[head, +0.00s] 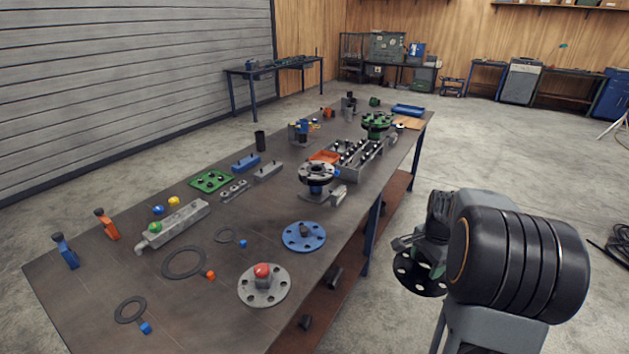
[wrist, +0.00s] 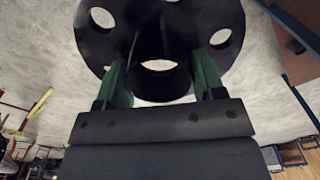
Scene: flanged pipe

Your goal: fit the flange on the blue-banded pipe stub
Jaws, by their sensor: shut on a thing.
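My gripper (wrist: 162,82) is shut on a black round flange (wrist: 93,46); its green fingers sit on either side of the flange's hub in the wrist view. In the head view the flange (head: 413,286) hangs beside the table's right edge, over the floor, partly hidden behind my arm. A pipe stub (head: 317,188) with a blue band stands on the table, around its middle, with a dark bolt-holed disc at its top. The held flange is apart from this stub.
The table (head: 120,262) holds a blue flange (head: 304,237), a grey flange with a red knob (head: 263,286), a bolt tray (head: 357,160) and a green flanged stub (head: 377,121). Gaskets (head: 184,263) lie at the front.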

